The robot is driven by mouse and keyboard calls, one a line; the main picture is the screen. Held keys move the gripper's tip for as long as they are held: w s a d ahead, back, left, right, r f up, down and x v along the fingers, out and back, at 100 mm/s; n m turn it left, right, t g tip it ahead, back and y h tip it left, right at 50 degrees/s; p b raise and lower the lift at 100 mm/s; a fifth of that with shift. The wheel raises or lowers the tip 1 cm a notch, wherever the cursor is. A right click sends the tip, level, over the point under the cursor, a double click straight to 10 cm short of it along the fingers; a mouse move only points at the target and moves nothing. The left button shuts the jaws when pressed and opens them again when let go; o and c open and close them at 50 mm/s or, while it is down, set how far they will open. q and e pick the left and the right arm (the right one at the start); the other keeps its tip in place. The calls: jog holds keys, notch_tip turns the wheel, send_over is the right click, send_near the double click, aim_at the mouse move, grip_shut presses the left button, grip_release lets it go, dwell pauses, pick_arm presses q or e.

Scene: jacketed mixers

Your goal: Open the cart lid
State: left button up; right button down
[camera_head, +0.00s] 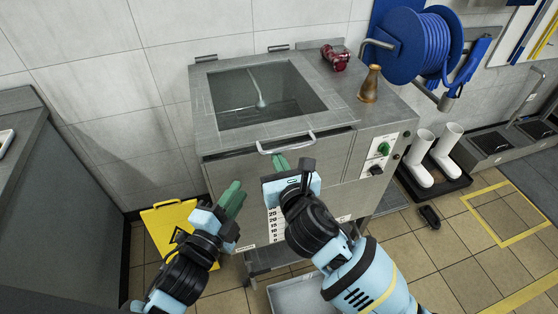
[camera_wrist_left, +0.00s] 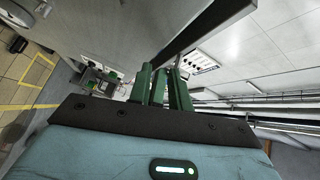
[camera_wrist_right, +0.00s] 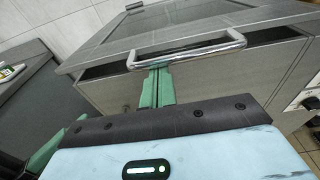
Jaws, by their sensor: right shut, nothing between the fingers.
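The grey metal cart (camera_head: 225,172) has a framed lid (camera_head: 218,126) with a dark see-through panel on top. The lid lies flat and looks closed. A silver bar handle (camera_head: 288,144) runs along its front edge and also shows in the right wrist view (camera_wrist_right: 190,50). My right gripper (camera_head: 281,163) is shut and empty, its green fingertips just below the handle; contact is unclear. In the right wrist view its fingers (camera_wrist_right: 158,72) point at the bar. My left gripper (camera_head: 237,186) is slightly open, low before the cart's front left, holding nothing visible.
A control panel (camera_head: 381,157) is on the cart's front right. A yellow floor sign (camera_head: 170,225) stands at left. White boots (camera_head: 446,147) are at right.

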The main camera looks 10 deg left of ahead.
pick_arm(q)
jog(key=s+a+f+n+g+y, duration=0.1)
jog(key=s+a+f+n+g, duration=0.1)
jog(key=s+f+n, duration=0.3)
jog(key=s+a+f+n+g+y, duration=0.1)
jog(key=s+f+n+g, duration=0.3)
jog(key=s+f, duration=0.7)
jog(key=s+a+f+n+g+y, duration=0.1)
jog(key=s+a+f+n+g, duration=0.2)
jog(key=s+f+n, duration=0.4)
jog(key=s+f, duration=0.1)
jog(key=s, duration=0.5)
jog(key=shift+s+a+f+y, duration=0.3)
jog(key=shift+s+a+f, duration=0.05)
jog(key=shift+f, duration=0.05)
